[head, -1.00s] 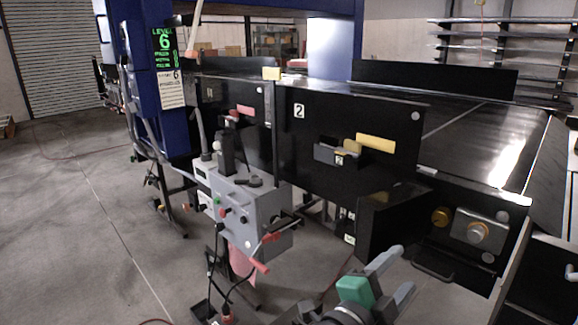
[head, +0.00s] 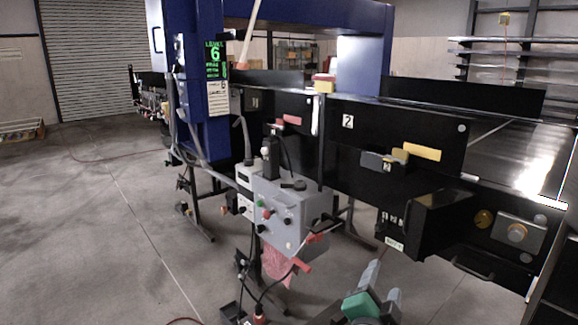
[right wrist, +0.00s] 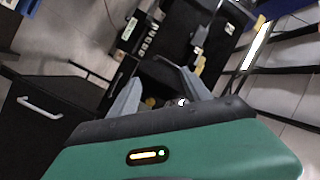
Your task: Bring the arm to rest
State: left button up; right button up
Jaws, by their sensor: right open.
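My right gripper (head: 384,287) is low at the bottom of the head view, below and in front of the black conveyor (head: 345,150). Its two grey fingers stand apart. In the right wrist view the fingers (right wrist: 160,90) point away, spread, and I see nothing held between them. The green housing of my gripper fills the bottom of that view. My left gripper is not in view.
A grey control box (head: 290,212) with red handles stands left of my right gripper. A blue frame (head: 205,100) with a green "6" sign rises at the back left. A drawer front with a handle (right wrist: 40,107) is close left in the wrist view. Open floor (head: 90,230) lies left.

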jog(key=s+a+f+n+g+y, duration=0.1)
jog(key=a+f+n+g+y, duration=0.1)
jog(key=f+n+y, duration=0.4)
jog(key=s+a+f+n+g+y, duration=0.1)
jog(key=a+f+n+g, duration=0.15)
jog(key=f, duration=0.65)
jog(key=s+d+f+n+g, duration=0.3)
jog(key=s+f+g, duration=0.1)
jog(key=s+f, duration=0.4)
jog(key=s+d+f+n+g, duration=0.3)
jog(key=s+f+g, duration=0.15)
jog(key=s, duration=0.55)
jog(key=w+p+v, duration=0.3)
jog(key=p+v, duration=1.1)
jog(key=p, duration=0.1)
jog(key=shift+d+r+y+p, duration=0.15)
jog(key=shift+r+y+p, duration=0.15)
jog(key=shift+r, duration=0.35)
